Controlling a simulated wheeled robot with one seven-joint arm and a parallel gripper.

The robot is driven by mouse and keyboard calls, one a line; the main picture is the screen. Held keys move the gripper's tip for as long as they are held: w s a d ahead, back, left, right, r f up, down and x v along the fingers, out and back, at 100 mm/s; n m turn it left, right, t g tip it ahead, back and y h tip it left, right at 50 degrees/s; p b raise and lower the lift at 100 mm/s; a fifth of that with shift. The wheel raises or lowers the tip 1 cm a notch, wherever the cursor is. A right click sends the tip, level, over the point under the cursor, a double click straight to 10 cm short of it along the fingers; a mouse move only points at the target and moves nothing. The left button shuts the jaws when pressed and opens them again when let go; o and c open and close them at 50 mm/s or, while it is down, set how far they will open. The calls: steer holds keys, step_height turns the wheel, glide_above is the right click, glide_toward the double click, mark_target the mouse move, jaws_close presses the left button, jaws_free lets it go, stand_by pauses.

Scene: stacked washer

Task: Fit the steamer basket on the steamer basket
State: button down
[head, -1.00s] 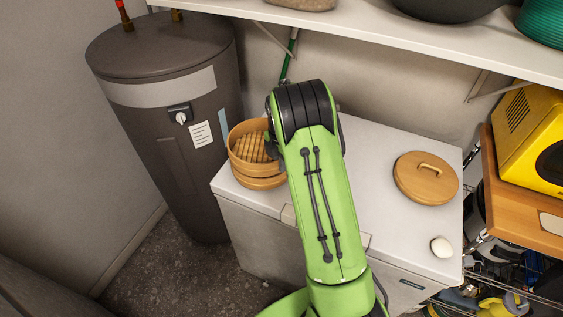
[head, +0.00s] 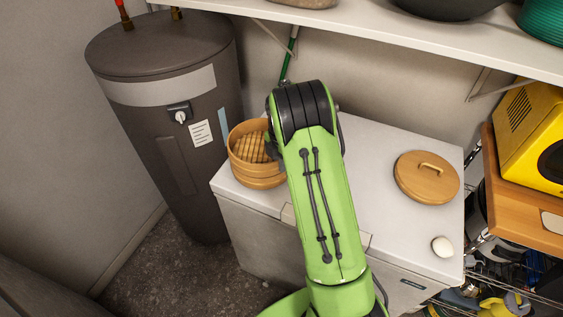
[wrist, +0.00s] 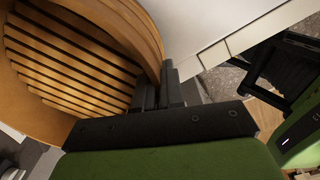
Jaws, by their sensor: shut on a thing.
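The upper steamer basket (head: 250,147) is a round light-wood ring with a slatted floor, at the left end of the white worktop. The lower steamer basket (head: 258,184) shows as a wooden band directly beneath it. The upper one looks level and lined up on the lower one; whether it is fully seated all round I cannot tell, as my arm covers the right side. My gripper (wrist: 163,88) is shut on the upper basket's rim in the wrist view. The slats and inner wall (wrist: 75,60) of that basket fill the left of the wrist view.
A round wooden lid (head: 427,178) with a handle and a white egg-like object (head: 442,246) lie on the right of the white appliance top (head: 375,165). A dark water tank (head: 160,110) stands close left. A shelf (head: 400,38) overhangs the back.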

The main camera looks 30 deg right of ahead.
steer(key=shift+f, duration=0.2)
steer(key=c, duration=1.5)
jaws_free()
step_height(320, 180, up, 11)
steer(key=p, duration=0.7)
steer(key=shift+r, duration=0.1)
